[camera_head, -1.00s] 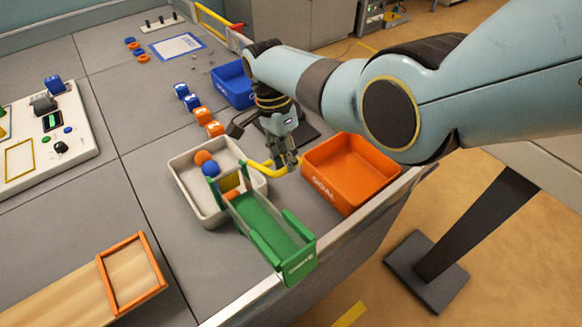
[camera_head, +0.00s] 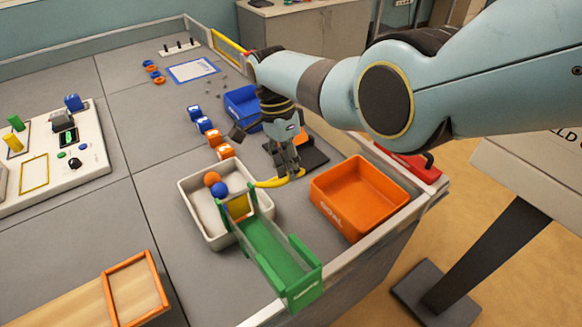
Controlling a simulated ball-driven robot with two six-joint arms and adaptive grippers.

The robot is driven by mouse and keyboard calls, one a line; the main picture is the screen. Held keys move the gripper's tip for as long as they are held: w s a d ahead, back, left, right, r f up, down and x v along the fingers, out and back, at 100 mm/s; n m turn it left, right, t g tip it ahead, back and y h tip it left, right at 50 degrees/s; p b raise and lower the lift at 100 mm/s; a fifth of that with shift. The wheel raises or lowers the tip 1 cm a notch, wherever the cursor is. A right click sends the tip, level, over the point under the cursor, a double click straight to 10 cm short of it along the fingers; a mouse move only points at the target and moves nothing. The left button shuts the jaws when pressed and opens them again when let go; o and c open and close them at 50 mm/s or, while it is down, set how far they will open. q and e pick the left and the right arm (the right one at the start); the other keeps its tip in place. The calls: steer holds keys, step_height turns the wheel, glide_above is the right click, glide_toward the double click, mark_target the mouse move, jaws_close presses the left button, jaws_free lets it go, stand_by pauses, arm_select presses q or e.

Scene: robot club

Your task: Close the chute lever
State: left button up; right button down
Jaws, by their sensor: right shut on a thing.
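My left gripper is not in view.
An orange bin (camera_head: 340,218) stands right of the chute, close to the gripper. A blue bin (camera_head: 238,101) and several blue and orange cubes (camera_head: 205,125) lie behind. A control panel (camera_head: 45,160) and a wooden ramp (camera_head: 95,300) are at left. Grey table between is clear.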

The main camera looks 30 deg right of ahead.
steer(key=c, duration=1.6)
jaws_free()
steer(key=shift+w+a+f, duration=0.1)
steer(key=shift+w+a, duration=0.15)
steer(key=shift+w, duration=0.25)
steer(key=shift+o, duration=1.1)
steer(key=shift+w+f, duration=0.2)
steer(key=shift+w, duration=0.1)
steer(key=shift+o, duration=0.5)
steer(key=shift+w, duration=0.1)
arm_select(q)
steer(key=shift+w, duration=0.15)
arm_select(e)
steer(key=shift+s, duration=0.2)
steer(key=shift+s, duration=0.1)
steer(key=shift+d, duration=0.1)
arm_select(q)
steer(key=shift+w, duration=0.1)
arm_select(e)
steer(key=v, duration=1.2)
steer(key=shift+s, duration=0.1)
